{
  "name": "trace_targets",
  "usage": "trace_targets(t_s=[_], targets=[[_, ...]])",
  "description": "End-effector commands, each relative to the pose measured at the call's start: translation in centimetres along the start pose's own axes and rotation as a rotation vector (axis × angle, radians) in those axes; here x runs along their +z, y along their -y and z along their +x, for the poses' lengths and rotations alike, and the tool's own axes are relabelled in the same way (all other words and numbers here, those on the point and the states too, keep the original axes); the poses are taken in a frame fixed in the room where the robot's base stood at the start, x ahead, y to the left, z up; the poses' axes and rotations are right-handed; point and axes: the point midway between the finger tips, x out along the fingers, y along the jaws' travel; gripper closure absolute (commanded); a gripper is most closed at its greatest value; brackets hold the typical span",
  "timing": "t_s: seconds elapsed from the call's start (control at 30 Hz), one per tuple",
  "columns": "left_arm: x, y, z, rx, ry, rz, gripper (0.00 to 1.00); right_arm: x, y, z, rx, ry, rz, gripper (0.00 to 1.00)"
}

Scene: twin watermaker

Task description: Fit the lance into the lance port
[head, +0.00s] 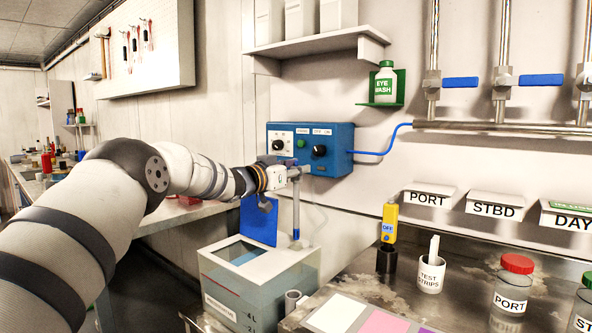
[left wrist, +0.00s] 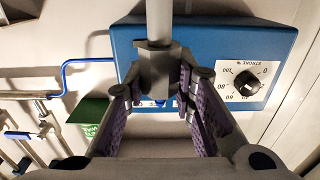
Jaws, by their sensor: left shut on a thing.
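My left gripper (head: 291,173) is shut on the lance's grey head block, in front of the blue control box. The lance (head: 296,208) is a thin grey rod that hangs nearly upright below the gripper, with a blue band near its lower end. That end meets the back right of the tank's (head: 252,292) top in the head view, by a small grey fitting that looks like the lance port (head: 300,244). I cannot tell whether the tip is inside it or just over it. In the left wrist view the lance (left wrist: 160,22) shows between the purple-padded fingers (left wrist: 160,90).
A blue flap (head: 259,220) stands up behind the tank's open top. The blue control box (head: 335,146) with knobs is on the wall close behind the gripper. A yellow meter (head: 388,222), a test strips cup (head: 431,275) and jars (head: 512,285) stand on the counter at right.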

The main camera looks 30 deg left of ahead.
Motion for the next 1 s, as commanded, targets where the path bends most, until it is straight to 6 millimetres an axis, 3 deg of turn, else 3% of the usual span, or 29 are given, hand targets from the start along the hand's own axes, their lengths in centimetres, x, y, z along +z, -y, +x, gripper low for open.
trace_targets(t_s=[1.0], targets=[[-0.08,-0.04,0.0,0.0,-0.001,0.0,0.96,-0.26,0.01,-0.6,-0.001,-0.015,0.0,0.6]])
